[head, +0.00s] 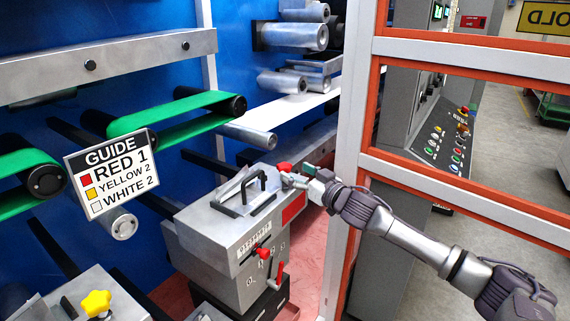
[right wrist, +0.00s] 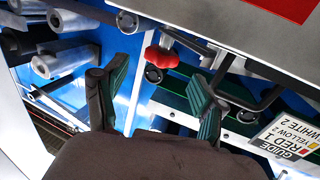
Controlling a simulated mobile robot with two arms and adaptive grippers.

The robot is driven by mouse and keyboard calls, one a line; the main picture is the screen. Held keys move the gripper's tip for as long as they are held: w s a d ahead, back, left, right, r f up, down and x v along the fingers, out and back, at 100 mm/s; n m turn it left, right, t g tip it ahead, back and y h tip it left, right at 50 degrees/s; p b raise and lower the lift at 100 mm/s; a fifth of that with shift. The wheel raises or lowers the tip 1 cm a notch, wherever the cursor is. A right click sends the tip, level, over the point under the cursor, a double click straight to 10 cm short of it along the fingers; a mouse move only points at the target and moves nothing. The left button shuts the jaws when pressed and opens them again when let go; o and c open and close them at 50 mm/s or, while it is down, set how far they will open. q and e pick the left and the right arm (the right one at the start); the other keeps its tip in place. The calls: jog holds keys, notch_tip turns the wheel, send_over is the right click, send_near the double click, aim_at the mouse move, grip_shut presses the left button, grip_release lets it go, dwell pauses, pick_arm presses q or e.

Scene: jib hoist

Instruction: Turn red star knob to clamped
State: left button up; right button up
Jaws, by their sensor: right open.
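A red star knob (head: 284,167) sits at the back right of the grey metal block's top, beside my right gripper (head: 300,178). In the right wrist view the red star knob (right wrist: 161,57) shows ahead, between the lines of the two green-padded fingers. My right gripper (right wrist: 171,64) is open there, with visible gaps on both sides of the knob. I cannot tell how deep the knob lies between the fingers, and no clamped mark is readable. A second red knob (head: 263,253) is on the block's front face. My left gripper is not in view.
A black handle (head: 262,180) stands on the block (head: 215,240). A red lever (head: 278,274) sits low on its front. A guide sign (head: 110,176) hangs left, near green belts (head: 180,108). A yellow star knob (head: 96,303) is front left. An orange-white frame (head: 470,190) stands right.

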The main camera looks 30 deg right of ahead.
aim_at(284, 165)
jog(key=shift+w+a+p, duration=0.15)
jog(key=shift+w+p, duration=0.15)
jog(key=shift+w, duration=1.1)
jog(key=shift+w+a+p, duration=0.15)
jog(key=shift+w+p, duration=0.15)
jog(key=shift+w, duration=1.05)
jog(key=shift+c, duration=0.4)
jog(key=c, duration=1.1)
jog(key=shift+f, duration=0.1)
jog(key=m+h+b, duration=0.1)
jog(key=h, duration=0.1)
jog(key=m+h+b, duration=0.1)
jog(key=shift+a+f+h, duration=0.15)
jog(key=shift+h, duration=0.25)
jog(key=m+h+b, duration=0.1)
jog(key=m+h, duration=0.1)
jog(key=m+g+h+b, duration=0.1)
jog(key=h+b, duration=0.1)
jog(key=h, duration=0.1)
jog(key=shift+m+g, duration=0.3)
jog(key=shift+m, duration=0.1)
jog(key=shift+r+m+g+h+b, duration=0.2)
jog(key=shift+m+g+h+b, duration=0.4)
jog(key=shift+m+h+b, duration=0.45)
jog(key=shift+h, duration=0.25)
